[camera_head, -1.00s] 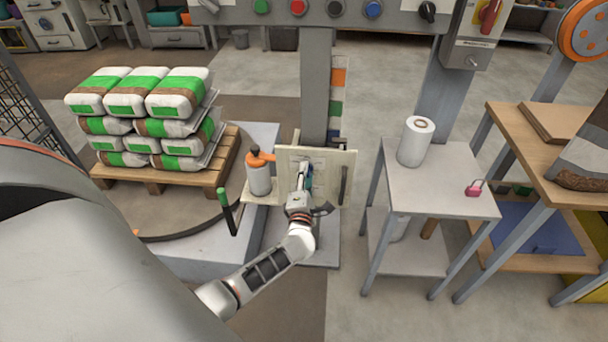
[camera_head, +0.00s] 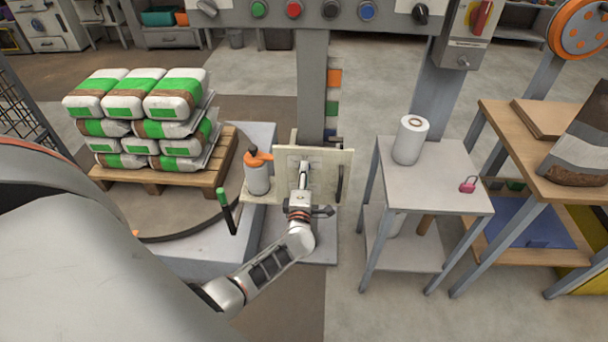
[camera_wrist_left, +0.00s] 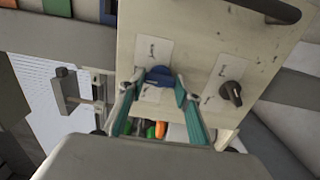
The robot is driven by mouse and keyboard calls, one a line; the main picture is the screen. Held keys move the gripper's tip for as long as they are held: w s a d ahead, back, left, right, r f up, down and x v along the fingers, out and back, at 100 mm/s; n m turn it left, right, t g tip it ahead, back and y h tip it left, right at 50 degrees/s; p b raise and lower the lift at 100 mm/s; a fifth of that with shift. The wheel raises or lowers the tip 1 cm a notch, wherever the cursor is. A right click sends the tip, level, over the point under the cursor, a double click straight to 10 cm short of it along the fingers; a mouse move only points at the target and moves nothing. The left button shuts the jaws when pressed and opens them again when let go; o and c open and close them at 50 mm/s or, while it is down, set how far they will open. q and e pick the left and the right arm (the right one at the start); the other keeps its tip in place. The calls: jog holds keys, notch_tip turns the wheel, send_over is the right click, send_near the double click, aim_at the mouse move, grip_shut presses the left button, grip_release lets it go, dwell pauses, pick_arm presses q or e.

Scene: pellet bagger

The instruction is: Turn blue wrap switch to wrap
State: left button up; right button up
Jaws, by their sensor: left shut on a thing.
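The blue wrap switch (camera_wrist_left: 158,75) is on a cream panel (camera_wrist_left: 195,35) with a white label plate behind it. My left gripper (camera_wrist_left: 159,88) is shut on the switch, with a teal finger on each side of it. In the head view my left gripper (camera_head: 304,172) reaches up to the same panel (camera_head: 330,163) and hides the switch. The lettering on the label is too small to read, so I cannot tell which position the switch points to. My right gripper is not in view.
A dark knob (camera_wrist_left: 231,92) sits beside the blue switch on the panel. An orange-topped canister (camera_head: 257,172) and a green-tipped lever (camera_head: 225,210) stand left of the panel. A grey table (camera_head: 440,190) stands to the right, with floor between.

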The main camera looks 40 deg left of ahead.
pick_arm(q)
jog(key=o, duration=1.1)
jog(key=v, duration=1.2)
jog(key=shift+s, duration=0.1)
